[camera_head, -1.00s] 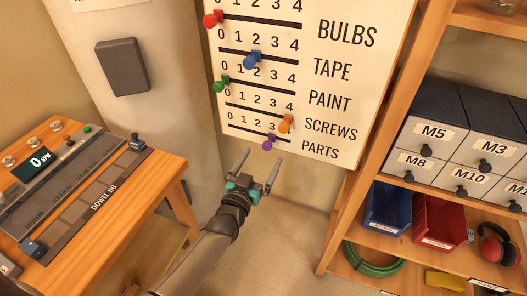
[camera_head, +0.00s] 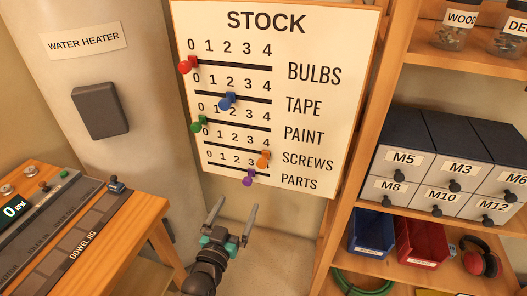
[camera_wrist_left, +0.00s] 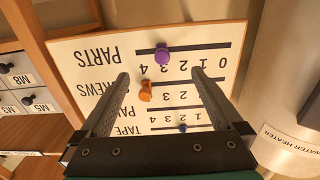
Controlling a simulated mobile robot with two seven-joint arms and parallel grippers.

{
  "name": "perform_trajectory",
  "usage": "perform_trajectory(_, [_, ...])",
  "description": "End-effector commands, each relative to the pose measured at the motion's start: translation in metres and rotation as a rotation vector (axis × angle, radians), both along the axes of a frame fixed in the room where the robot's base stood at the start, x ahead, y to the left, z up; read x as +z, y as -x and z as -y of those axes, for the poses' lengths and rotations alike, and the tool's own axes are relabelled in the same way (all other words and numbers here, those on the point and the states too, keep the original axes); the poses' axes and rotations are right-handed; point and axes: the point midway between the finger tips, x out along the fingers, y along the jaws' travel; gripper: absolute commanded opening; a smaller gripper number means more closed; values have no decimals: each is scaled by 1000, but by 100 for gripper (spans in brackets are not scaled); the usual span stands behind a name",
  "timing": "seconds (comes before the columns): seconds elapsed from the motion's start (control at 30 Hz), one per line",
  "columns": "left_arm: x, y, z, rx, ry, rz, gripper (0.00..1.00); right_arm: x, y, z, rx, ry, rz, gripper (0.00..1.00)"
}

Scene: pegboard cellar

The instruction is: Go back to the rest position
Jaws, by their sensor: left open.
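The STOCK board (camera_head: 315,30) hangs on the wall with sliding pegs. The red peg (camera_head: 187,65) is at 0 for bulbs and the blue peg (camera_head: 227,101) near 2 for tape. The green peg (camera_head: 198,124) is at 0 for paint, the orange peg (camera_head: 264,159) at 4 for screws, and the purple peg (camera_head: 248,178) near 3 for parts. My left gripper (camera_head: 237,204) is open and empty, below and in front of the board's lower edge. In the left wrist view, the purple peg (camera_wrist_left: 162,55) and orange peg (camera_wrist_left: 147,90) show between its fingers, apart from them. My right gripper is not in view.
A wooden bench (camera_head: 140,222) with a dowel jig stands at left, before the water heater (camera_head: 130,75). A shelf unit (camera_head: 350,170) with drawers, a blue bin (camera_head: 371,236) and a red bin (camera_head: 421,243) stands at right. Floor shows between them.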

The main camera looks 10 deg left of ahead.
Motion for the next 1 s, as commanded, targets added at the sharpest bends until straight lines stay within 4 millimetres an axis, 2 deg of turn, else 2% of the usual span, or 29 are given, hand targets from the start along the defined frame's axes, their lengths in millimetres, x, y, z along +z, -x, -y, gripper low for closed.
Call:
perform_trajectory(0.07, [-1,0,0,0,0,-2,100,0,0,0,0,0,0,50])
perform_trajectory(0.17, [-15,4,1,-5,-5,-37,100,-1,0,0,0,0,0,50])
perform_trajectory(0.27, [-56,17,4,-19,-18,-136,100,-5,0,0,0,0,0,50])
perform_trajectory(0.37, [-119,45,8,-40,-37,-299,100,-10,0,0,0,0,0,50])
perform_trajectory(0.4, [-146,60,9,-49,-45,-374,100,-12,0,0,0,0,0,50])
perform_trajectory(0.47, [-186,85,11,-62,-59,-485,100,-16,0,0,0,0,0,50])
perform_trajectory(0.5, [-210,104,12,-70,-66,-559,100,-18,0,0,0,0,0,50])
perform_trajectory(0.57, [-246,135,13,-82,-79,-672,100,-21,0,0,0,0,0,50])
perform_trajectory(0.6, [-267,157,13,-89,-88,-746,100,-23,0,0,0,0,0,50])
perform_trajectory(0.67, [-297,192,13,-99,-102,-856,100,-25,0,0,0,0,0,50])
perform_trajectory(0.7, [-316,217,12,-104,-110,-931,100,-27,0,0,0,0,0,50])
perform_trajectory(0.83, [-363,299,8,-119,-143,-1157,100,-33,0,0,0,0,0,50])
perform_trajectory(0.9, [-379,338,5,-125,-159,-1260,100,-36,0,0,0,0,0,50])
perform_trajectory(1.0, [-392,382,2,-131,-178,-1373,100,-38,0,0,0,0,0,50])
